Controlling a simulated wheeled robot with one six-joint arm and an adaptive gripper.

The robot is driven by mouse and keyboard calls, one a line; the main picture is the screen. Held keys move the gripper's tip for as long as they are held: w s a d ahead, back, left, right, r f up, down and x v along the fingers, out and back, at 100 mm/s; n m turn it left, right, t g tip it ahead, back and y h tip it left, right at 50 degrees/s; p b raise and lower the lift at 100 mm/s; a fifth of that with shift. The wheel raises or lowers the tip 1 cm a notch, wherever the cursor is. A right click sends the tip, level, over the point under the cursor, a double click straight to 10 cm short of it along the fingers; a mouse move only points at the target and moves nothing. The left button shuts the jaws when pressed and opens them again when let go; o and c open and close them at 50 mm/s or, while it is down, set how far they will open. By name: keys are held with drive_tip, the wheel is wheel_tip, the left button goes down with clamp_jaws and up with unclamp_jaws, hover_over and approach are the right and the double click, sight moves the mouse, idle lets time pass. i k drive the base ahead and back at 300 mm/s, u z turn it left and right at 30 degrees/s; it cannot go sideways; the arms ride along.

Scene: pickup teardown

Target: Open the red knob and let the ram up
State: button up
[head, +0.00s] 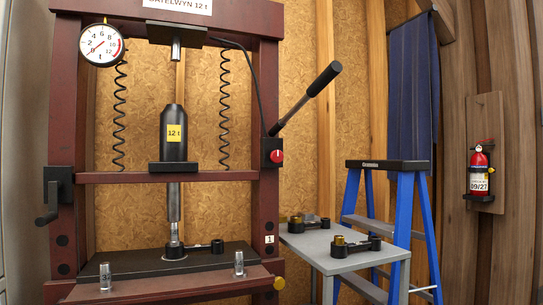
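The red knob (276,156) sits on a black block on the right post of the dark red press (68,120). Its setting cannot be read. The black jack body, labelled 12 t (173,148), is at the middle crossbar. The grey ram (174,203) extends down below it to a part (175,250) on the black bed plate. Whether the ram presses on it cannot be told. The round gauge (102,44) at upper left has its needle toward the low end. My gripper is not in view.
A black pump lever (310,95) slants up right above the knob. A grey bench (325,258) with black link parts (358,245) stands right of the press, before a blue stepladder (408,205). A red extinguisher (480,170) hangs on the right wall.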

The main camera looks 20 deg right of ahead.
sight(277, 156)
drive_tip(key=u, duration=0.55)
drive_tip(key=i, duration=0.4)
drive_tip(key=z, duration=1.7)
